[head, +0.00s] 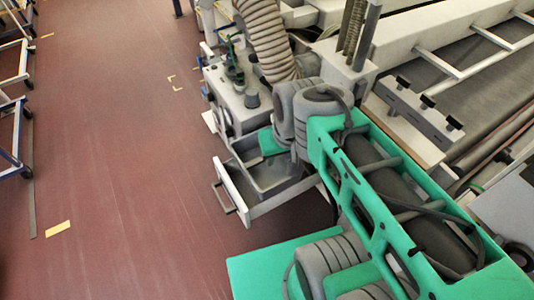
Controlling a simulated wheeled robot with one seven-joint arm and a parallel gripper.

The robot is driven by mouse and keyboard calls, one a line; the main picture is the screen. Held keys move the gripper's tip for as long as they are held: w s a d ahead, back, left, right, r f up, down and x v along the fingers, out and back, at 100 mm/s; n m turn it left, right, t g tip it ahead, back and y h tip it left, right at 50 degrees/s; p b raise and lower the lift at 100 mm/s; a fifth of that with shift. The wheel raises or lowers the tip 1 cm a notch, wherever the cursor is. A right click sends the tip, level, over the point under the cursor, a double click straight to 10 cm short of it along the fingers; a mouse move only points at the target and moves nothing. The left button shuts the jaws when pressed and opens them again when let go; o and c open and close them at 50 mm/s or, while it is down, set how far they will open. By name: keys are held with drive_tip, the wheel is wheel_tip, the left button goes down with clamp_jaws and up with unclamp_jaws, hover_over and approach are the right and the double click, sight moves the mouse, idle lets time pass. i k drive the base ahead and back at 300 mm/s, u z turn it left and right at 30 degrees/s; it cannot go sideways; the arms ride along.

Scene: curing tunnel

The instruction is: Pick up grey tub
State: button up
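I cannot pick out a grey tub for certain in the head view. A small dark grey round piece (252,98) stands on top of a pale machine cabinet and may be a tub or a fixed knob. An open drawer (233,191) juts from the cabinet's near side, with a grey hollow inside. My green and grey arm reaches in from the lower right to beside the drawer, and its joints cover part of the cabinet and drawer. My gripper's fingers do not show.
The pale cabinet (222,92) carries a green fitting (234,68), and a ribbed hose (265,38) rises behind it. A conveyor with a ladder-like frame (440,64) fills the upper right. Blue-framed racks (14,130) line the left edge. The red-brown floor (110,160) between is clear.

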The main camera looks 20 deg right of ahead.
sight(266, 182)
drive_tip(key=i, duration=0.35)
drive_tip(key=z, duration=0.6)
drive_tip(key=k, duration=1.75)
drive_tip(key=u, duration=1.35)
drive_tip(key=i, duration=1.7)
